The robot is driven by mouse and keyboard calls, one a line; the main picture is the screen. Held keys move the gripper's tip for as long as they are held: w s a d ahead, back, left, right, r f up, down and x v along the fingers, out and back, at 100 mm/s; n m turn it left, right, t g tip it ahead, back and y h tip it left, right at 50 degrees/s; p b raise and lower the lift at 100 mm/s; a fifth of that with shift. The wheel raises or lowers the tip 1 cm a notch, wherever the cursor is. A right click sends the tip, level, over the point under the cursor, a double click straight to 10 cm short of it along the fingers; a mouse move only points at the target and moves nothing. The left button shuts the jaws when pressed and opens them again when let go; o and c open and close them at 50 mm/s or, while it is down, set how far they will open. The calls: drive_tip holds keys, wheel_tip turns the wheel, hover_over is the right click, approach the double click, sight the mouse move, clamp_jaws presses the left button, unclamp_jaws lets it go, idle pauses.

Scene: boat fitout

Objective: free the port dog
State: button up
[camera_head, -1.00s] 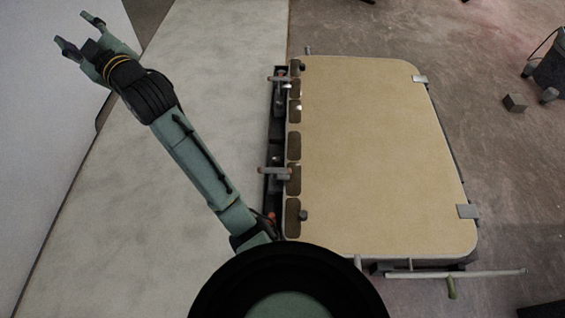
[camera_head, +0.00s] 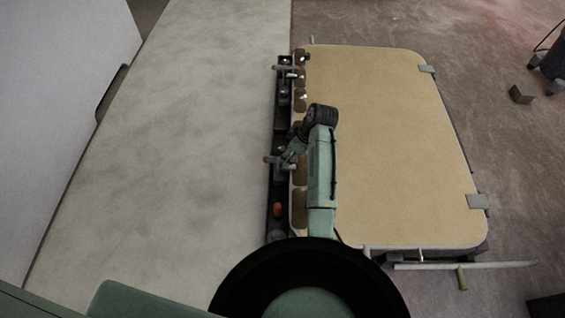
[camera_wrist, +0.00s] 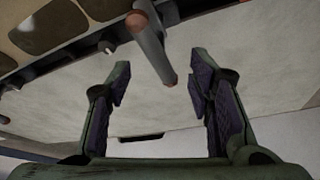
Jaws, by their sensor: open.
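Two dogs, grey bars with reddish tips, sit on the dark rail along the left edge of a tan hatch panel (camera_head: 400,150). The far dog (camera_head: 284,68) stands clear of my arm. The near dog (camera_head: 268,159) is partly covered by my gripper (camera_head: 286,157), which reaches down from the panel side. I cannot tell from the pictures which one is called port. The fingers are apart and hold nothing.
The dark rail also carries a red part (camera_head: 277,210) nearer to me. The pale surface (camera_head: 190,130) on the left is clear.

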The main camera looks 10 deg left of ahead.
sight(281, 166)
drive_tip(key=b+x, duration=0.1)
drive_tip(key=x, duration=0.7)
drive_tip(key=shift+w+a+f, duration=0.1)
drive_tip(key=shift+f, duration=0.3)
drive_tip(key=shift+c, duration=0.5)
